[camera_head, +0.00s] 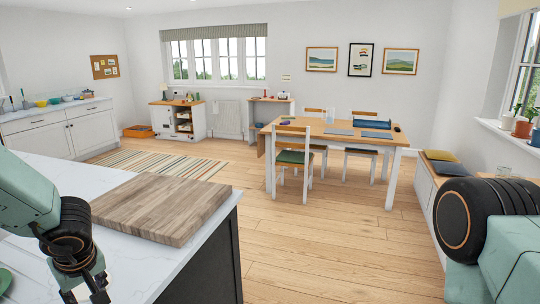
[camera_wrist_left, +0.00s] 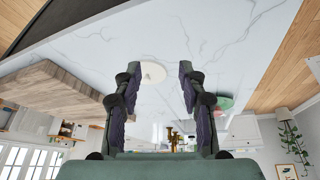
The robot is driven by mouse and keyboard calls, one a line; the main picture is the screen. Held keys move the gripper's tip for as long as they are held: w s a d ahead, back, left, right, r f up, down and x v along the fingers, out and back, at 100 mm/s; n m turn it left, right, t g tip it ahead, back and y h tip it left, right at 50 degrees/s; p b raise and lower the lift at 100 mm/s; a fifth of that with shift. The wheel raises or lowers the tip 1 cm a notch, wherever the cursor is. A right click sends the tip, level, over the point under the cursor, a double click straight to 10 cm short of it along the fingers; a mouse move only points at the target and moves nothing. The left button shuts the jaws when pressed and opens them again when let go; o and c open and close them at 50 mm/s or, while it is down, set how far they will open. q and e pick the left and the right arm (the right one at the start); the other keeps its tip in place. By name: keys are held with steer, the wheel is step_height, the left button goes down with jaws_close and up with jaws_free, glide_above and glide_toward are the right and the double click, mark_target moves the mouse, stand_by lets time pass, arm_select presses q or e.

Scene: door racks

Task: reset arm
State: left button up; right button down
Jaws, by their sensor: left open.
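My left arm comes in from the left in the head view. Its gripper (camera_head: 85,294) points down over the white marble counter (camera_head: 135,258), left of the wooden board, with its tips near the bottom edge of the picture.
A thick wooden board (camera_head: 162,206) lies on the counter near its edge. A round white thing (camera_wrist_left: 153,73) and a green thing (camera_wrist_left: 223,103) are on the counter in the left wrist view. A dining table (camera_head: 336,134) with chairs stands beyond open wooden floor.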

arm_select(q)
steer(key=s+d+f+m+t+h+b, duration=0.1)
steer(key=s+d+f+m+b, duration=0.15)
steer(key=f, duration=0.55)
steer(key=s+d+f+m+b, duration=0.2)
steer(key=s+d+f+b, duration=0.2)
steer(key=f, duration=0.3)
steer(key=s+d+f+m+t+h+b, duration=0.1)
steer(key=s+d+f+m+b, duration=0.15)
steer(key=f, duration=0.55)
steer(key=s+d+f+m+g+b, duration=0.2)
steer(key=s+d+f+b, duration=0.1)
steer(key=s+f, duration=0.5)
steer(key=s+d+f+m+g+h+b, duration=0.1)
steer(key=s+f+b, duration=0.4)
steer(key=s, duration=0.6)
step_height(320, 180, down, 3)
steer(key=shift+s+d+r+m+g+h, duration=0.15)
steer(key=shift+s+d+m+g+h, duration=0.2)
steer(key=shift+d+g, duration=0.7)
arm_select(e)
step_height(320, 180, down, 17)
steer(key=shift+w+a+f, duration=0.15)
steer(key=shift+w+a, duration=0.05)
steer(key=shift+a, duration=0.05)
arm_select(q)
steer(key=shift+d, duration=0.1)
